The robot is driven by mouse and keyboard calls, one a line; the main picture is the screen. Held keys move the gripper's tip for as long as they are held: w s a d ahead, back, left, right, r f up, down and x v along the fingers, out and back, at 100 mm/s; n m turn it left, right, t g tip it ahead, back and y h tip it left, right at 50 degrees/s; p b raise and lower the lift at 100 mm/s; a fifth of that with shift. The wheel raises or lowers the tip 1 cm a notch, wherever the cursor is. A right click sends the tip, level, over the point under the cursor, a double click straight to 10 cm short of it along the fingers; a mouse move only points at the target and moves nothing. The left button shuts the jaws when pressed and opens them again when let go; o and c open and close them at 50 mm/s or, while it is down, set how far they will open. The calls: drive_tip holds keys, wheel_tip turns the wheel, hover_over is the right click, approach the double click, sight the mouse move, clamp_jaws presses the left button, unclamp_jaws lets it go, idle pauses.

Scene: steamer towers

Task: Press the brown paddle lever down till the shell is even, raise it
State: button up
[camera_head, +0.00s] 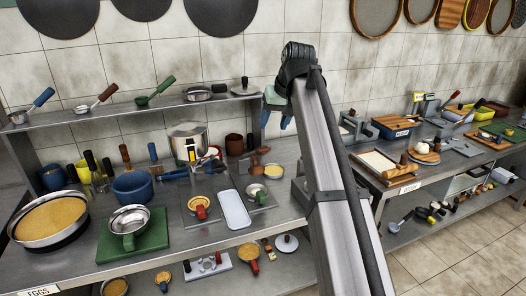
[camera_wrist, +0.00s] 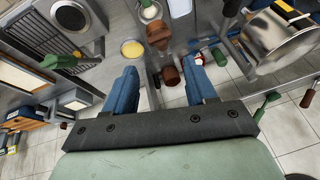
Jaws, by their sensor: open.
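My gripper (camera_head: 276,124) hangs above the back of the left counter, with its blue fingers apart and nothing between them in the head view. In the wrist view my gripper (camera_wrist: 163,74) is open too. A brown paddle-shaped piece (camera_wrist: 158,36) lies ahead of the fingertips, and a darker brown rounded piece (camera_wrist: 170,76) shows between them, lower down. In the head view the brown lever (camera_head: 257,168) sits low, below and left of the fingers. A small dish with a pale yellow filling (camera_head: 273,171) stands beside it; I cannot tell whether this is the shell or how even it is.
A steel pot (camera_head: 187,140) and a brown cup (camera_head: 234,144) stand left of the gripper. A raised shelf (camera_head: 150,104) runs along the back. A white tray (camera_head: 233,209) lies in front.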

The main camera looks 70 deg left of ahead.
sight(263, 151)
drive_tip(key=x, duration=1.3)
drive_tip(key=shift+a+f, duration=0.2)
drive_tip(key=c, duration=1)
drive_tip(key=shift+d, duration=0.1)
clamp_jaws()
